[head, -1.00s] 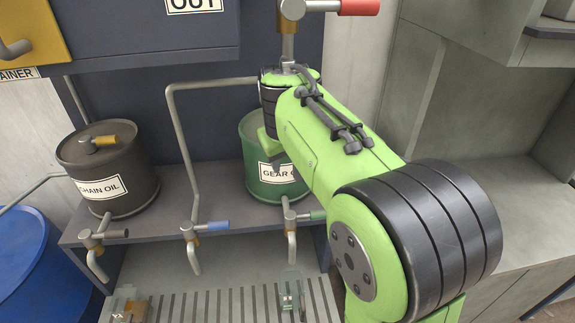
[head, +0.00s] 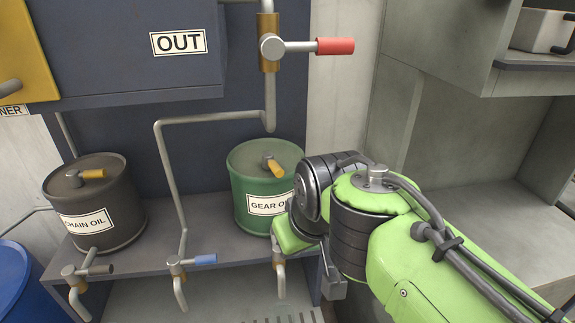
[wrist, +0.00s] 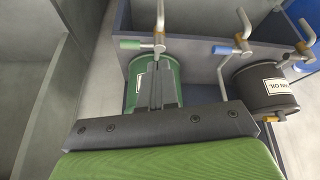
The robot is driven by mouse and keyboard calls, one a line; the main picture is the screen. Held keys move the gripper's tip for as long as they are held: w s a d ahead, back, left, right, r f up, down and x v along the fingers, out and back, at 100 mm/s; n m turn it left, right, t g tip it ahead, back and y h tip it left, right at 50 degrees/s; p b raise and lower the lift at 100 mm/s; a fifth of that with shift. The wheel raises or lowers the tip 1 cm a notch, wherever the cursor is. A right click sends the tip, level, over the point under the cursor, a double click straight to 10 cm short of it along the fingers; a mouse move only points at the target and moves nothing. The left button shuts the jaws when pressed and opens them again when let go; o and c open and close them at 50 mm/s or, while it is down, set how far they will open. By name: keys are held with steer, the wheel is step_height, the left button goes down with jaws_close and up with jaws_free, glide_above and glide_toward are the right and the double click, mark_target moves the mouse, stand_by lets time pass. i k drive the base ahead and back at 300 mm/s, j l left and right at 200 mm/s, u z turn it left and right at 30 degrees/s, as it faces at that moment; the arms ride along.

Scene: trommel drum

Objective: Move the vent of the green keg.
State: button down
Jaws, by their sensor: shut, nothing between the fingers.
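The green keg (head: 250,190), labelled GEAR OIL, stands on the grey shelf. Its vent (head: 273,166) is a small valve on the lid with an orange-yellow handle, pointing toward the front right. In the wrist view the green keg (wrist: 134,88) is partly covered by my fingers, and I cannot make out the vent. My gripper (wrist: 155,66) is shut and empty, its fingers in front of the keg in that picture. In the head view my wrist is right of the keg, overlapping its lower right side; my fingertips are not clear there.
A dark CHAIN OIL keg (head: 110,205) with its own yellow-handled vent stands left. Taps line the shelf front, one with a blue handle (head: 205,259). A bent pipe (head: 163,170) runs left of the green keg. A red-handled valve (head: 334,46) hangs above. A blue drum (head: 18,285) is lower left.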

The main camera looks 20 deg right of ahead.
mark_target(268, 163)
steer(key=k+l+u, duration=0.15)
steer(key=u, duration=0.2)
steer(key=k+u, duration=0.4)
steer(key=i+l, duration=0.4)
